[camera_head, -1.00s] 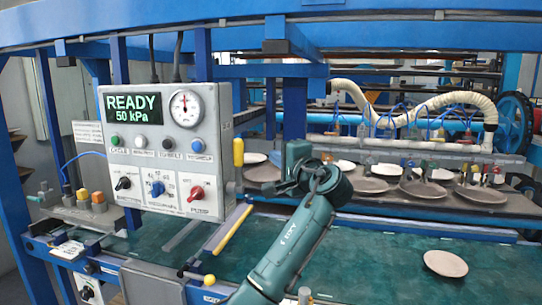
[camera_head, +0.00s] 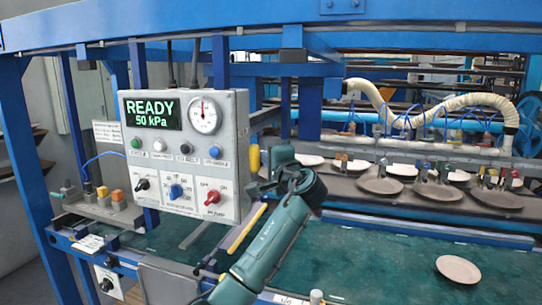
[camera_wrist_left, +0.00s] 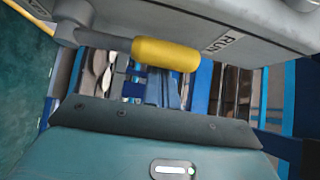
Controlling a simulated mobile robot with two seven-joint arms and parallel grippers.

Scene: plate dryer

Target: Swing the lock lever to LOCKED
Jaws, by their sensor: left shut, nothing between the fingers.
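The lock lever (camera_head: 254,158) has a yellow grip and stands upright at the right side of the grey control box. In the left wrist view the lever's yellow grip (camera_wrist_left: 166,54) lies across the upper middle on a grey arm, beside a "RUN" label. My left gripper (camera_head: 271,184) is shut and empty, just right of the lever in the head view. Its fingertips are mostly hidden by the wrist, and I cannot tell whether it touches the lever. My right gripper is not in view.
The control box (camera_head: 180,110) reads READY, 50 kPa, with a gauge, buttons and knobs. A yellow-edged bar (camera_head: 247,228) slants below it. Several plates lie on the rack behind, and one plate (camera_head: 458,269) lies on the green surface (camera_head: 385,262), otherwise mostly clear.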

